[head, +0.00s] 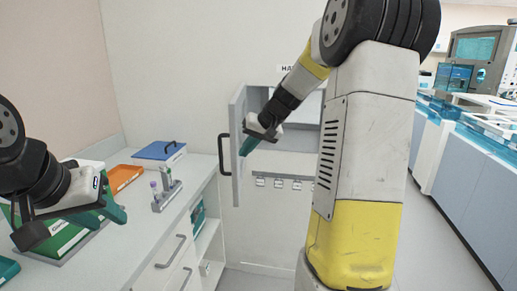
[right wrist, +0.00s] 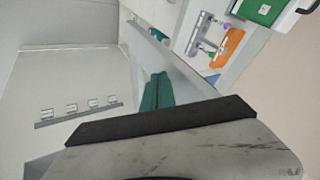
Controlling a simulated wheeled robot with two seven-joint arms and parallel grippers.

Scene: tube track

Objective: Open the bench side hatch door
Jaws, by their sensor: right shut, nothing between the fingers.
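The hatch door (head: 238,148) is a grey panel with a dark vertical handle (head: 222,154) on its left face. It stands swung out from the wall hatch (head: 305,122), whose inside shows in the head view. My right gripper (head: 245,150) is shut and empty, its green fingers at the inner side of the door. In the right wrist view the green fingers (right wrist: 157,92) lie beside the door panel (right wrist: 175,58); whether they touch it I cannot tell. My left gripper (head: 112,212) hangs over the bench at the left; its finger gap is unclear.
The bench (head: 130,222) holds a blue case (head: 160,150), an orange case (head: 125,177), a green case (head: 60,235) and a tube rack (head: 166,194). Floor is free between the bench and the right-hand counter (head: 455,185).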

